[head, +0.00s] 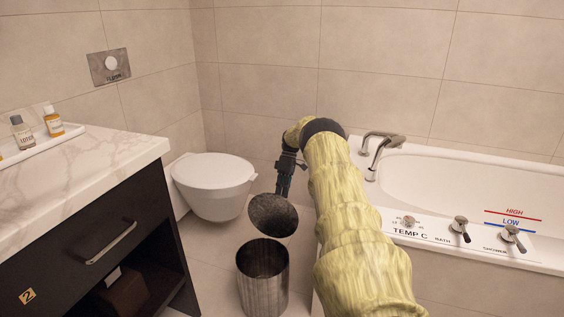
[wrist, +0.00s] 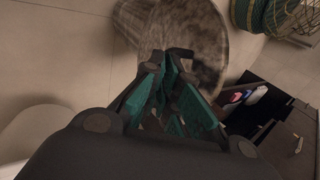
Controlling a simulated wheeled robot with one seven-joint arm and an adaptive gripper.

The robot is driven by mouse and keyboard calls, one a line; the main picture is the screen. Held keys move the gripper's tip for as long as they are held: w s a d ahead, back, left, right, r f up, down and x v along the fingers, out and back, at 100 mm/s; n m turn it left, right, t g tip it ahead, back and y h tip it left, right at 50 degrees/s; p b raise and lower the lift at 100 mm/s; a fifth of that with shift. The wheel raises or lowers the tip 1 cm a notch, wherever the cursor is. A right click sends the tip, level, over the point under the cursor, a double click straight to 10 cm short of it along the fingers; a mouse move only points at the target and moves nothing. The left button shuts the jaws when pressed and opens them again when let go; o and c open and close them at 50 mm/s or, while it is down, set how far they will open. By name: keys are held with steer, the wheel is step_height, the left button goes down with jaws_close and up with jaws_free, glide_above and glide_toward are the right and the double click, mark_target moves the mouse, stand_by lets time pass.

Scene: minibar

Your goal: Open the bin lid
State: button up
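The bin (head: 263,283) is a dark metal cylinder standing on the floor between the cabinet and the bathtub. Its round lid (head: 272,215) is raised and tilted up at the back, and the bin's mouth shows open. My gripper (head: 281,190) points down just behind the raised lid, which hides its fingertips in the head view. In the wrist view the brushed metal lid (wrist: 205,35) lies just beyond my fingers (wrist: 170,62). The fingers come together at their tips with nothing seen between them. Whether they touch the lid I cannot tell.
A white toilet (head: 213,185) is behind and left of the bin. A dark cabinet with a marble top (head: 90,165) stands at the left. The bathtub (head: 450,190) is at the right. In the wrist view a teal woven basket (wrist: 270,15) shows at the top right.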

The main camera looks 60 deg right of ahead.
steer(key=o, duration=0.6)
steer(key=shift+s+a+f, duration=0.1)
steer(key=shift+s+f, duration=0.15)
steer(key=shift+f, duration=0.25)
steer(key=shift+s+f, duration=0.2)
steer(key=shift+f, duration=0.25)
steer(key=o, duration=0.3)
steer(key=shift+f, duration=0.15)
steer(key=shift+c, duration=0.2)
steer(key=shift+d, duration=0.2)
steer(key=shift+c, duration=1.4)
steer(key=shift+w+d+f, duration=0.2)
steer(key=shift+w, duration=0.15)
steer(key=shift+r, duration=0.1)
